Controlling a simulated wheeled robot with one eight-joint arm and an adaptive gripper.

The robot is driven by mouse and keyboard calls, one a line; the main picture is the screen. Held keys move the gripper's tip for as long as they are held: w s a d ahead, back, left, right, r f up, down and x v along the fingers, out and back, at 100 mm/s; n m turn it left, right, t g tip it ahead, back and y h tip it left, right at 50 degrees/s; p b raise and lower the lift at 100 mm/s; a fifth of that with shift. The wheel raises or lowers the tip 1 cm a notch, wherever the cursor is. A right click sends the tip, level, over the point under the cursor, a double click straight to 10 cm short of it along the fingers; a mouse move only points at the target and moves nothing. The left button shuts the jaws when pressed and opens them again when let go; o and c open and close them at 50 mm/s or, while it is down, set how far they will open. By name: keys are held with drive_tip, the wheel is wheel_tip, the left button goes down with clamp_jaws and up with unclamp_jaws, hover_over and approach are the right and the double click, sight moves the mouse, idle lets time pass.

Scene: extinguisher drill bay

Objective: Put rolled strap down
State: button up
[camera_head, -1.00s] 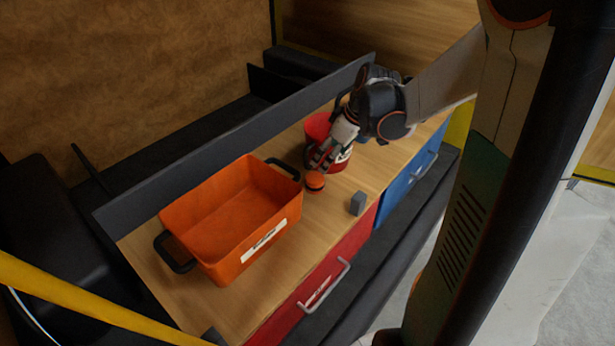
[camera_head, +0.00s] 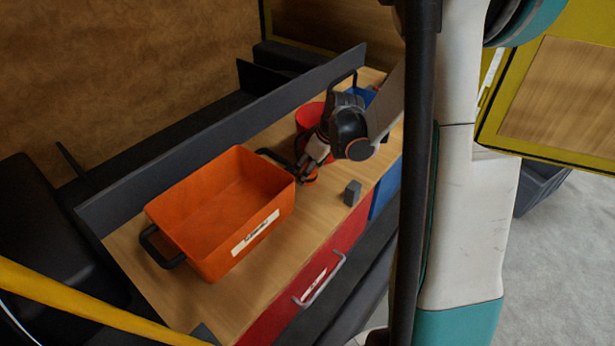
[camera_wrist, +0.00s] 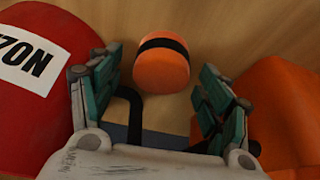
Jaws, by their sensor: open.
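The rolled strap is an orange roll with a black band. It lies on the wooden worktop (camera_head: 325,208), and the wrist view shows the strap (camera_wrist: 162,66) clearly. In the head view most of it is hidden behind my gripper (camera_head: 306,172). My gripper is open, with its fingers spread to either side of the strap in the wrist view. The strap shows just beyond the fingertips, with a gap on both sides.
An orange bin (camera_head: 182,242) with black handles stands close to the left. A red container (camera_head: 309,116) stands just behind my gripper; its label shows in the wrist view. A small grey block (camera_head: 352,193) sits near the front edge. A dark panel (camera_head: 215,142) runs along the back.

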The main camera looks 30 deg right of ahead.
drive_tip(key=c, duration=1.4)
